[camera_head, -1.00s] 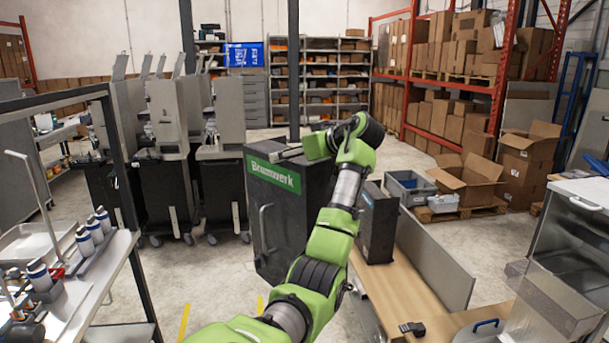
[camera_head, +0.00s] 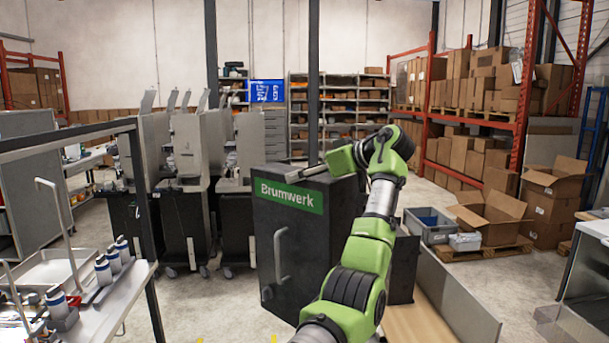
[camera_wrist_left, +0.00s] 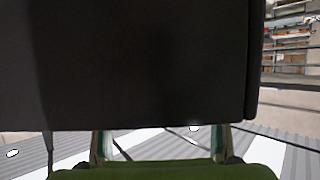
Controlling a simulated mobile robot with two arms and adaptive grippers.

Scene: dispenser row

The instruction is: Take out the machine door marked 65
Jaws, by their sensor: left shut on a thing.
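A dark, box-like machine door (camera_head: 318,245) with a green Brumwerk label and a vertical grey handle is in the middle of the head view. I cannot read a 65 on it. My left gripper (camera_head: 302,169) is at its top edge, at the end of the green arm, and is shut on it. In the left wrist view the dark door (camera_wrist_left: 150,65) fills most of the picture, with my left gripper's fingers (camera_wrist_left: 163,142) at its lower edge. Where they grip is partly hidden. My right gripper is not in view.
A row of grey and black dispenser machines (camera_head: 185,200) stands left behind the door. A metal bench with bottles (camera_head: 104,270) is at the front left. A wooden surface (camera_head: 415,322) lies at the right, with crates and cardboard boxes (camera_head: 492,215) behind.

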